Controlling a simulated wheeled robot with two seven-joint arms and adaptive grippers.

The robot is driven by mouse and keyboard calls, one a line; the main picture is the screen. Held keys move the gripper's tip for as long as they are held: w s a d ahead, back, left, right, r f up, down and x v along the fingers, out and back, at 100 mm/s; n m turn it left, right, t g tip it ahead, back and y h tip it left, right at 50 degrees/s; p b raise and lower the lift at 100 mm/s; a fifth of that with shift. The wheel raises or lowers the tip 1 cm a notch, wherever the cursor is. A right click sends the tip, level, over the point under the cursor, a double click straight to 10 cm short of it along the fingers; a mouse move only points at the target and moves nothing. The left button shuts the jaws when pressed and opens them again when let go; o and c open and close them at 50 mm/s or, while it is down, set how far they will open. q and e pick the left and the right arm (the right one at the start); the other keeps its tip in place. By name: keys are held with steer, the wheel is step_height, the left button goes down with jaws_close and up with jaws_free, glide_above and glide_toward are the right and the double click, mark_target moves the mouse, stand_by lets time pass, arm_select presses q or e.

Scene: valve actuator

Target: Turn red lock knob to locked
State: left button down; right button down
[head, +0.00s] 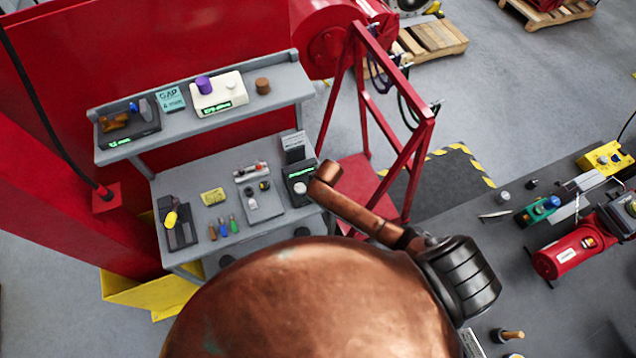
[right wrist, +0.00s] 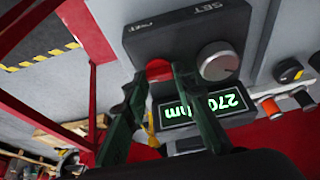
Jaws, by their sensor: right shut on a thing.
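In the right wrist view, a dark control box (right wrist: 178,33) carries a red lock knob (right wrist: 158,70), a silver knob (right wrist: 218,61) and a lit green display (right wrist: 203,106) that appears upside down and seems to read 270 Nm. My right gripper (right wrist: 160,76) is shut on the red knob, with one green finger on either side of it. The knob's lock marking is hidden. In the head view, the box with its green display (head: 302,172) and pale knob stands on the lower grey shelf. The red knob and right gripper are not visible there. My left gripper is not in view.
A large copper-coloured dome (head: 310,300) and pipe (head: 355,210) cover much of the head view. Small tools and a yellow note (head: 212,197) lie on the lower shelf (head: 185,262). The upper shelf holds several devices. A red frame (head: 395,165) stands right of the shelves.

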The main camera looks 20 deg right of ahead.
steer(key=c, duration=1.6)
jaws_free()
steer(key=v, duration=1.2)
steer(key=shift+w, duration=0.1)
steer(key=x, duration=1.2)
